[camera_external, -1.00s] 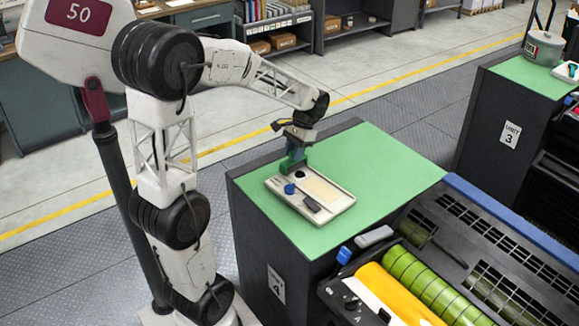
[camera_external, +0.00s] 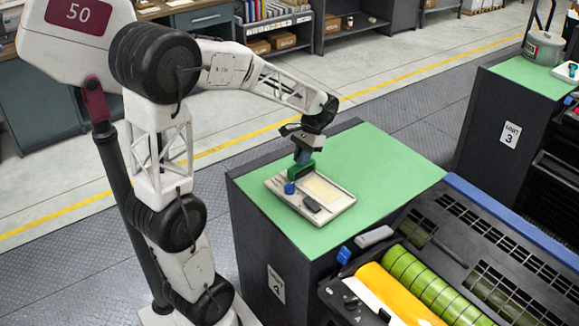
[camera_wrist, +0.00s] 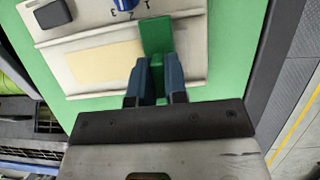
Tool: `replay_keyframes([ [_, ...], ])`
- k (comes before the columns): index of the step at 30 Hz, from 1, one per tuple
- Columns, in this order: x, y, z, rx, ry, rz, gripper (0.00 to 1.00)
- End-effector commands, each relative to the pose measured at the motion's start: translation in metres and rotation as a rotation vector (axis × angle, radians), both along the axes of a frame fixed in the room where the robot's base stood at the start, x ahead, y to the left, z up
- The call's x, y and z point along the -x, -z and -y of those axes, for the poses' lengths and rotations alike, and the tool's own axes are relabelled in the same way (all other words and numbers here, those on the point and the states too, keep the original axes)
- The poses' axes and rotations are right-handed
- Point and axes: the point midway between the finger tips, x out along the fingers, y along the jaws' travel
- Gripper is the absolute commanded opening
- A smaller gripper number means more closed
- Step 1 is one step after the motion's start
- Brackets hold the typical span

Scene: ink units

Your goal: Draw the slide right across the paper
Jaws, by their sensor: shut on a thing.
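My gripper (camera_external: 304,156) is shut on a green block, the slide (camera_external: 300,171), at the tray's (camera_external: 318,221) far edge. In the wrist view my two blue fingers (camera_wrist: 157,64) close on the block's near end, and its wide green part (camera_wrist: 156,36) reaches in over the tray (camera_wrist: 194,92). The cream paper strip (camera_external: 325,190) lies flat in the tray beside the block. In the wrist view the paper (camera_wrist: 105,63) is left of the block and mostly uncovered. I cannot tell whether the block's underside touches the tray or paper.
A blue knob (camera_external: 290,188) and a dark block (camera_external: 312,204) sit on the tray's near side. The tray lies on a green bench top (camera_external: 385,165) with free room to its right. A press with yellow and green rollers (camera_external: 410,270) stands in front.

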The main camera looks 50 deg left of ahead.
Motion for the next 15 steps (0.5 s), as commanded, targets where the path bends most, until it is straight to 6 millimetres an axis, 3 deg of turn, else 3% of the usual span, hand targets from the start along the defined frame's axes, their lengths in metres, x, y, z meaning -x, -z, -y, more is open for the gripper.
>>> replay_keyframes([
  [15, -0.008, 0.000, 0.094, 0.001, 0.004, 0.000, 0.00],
])
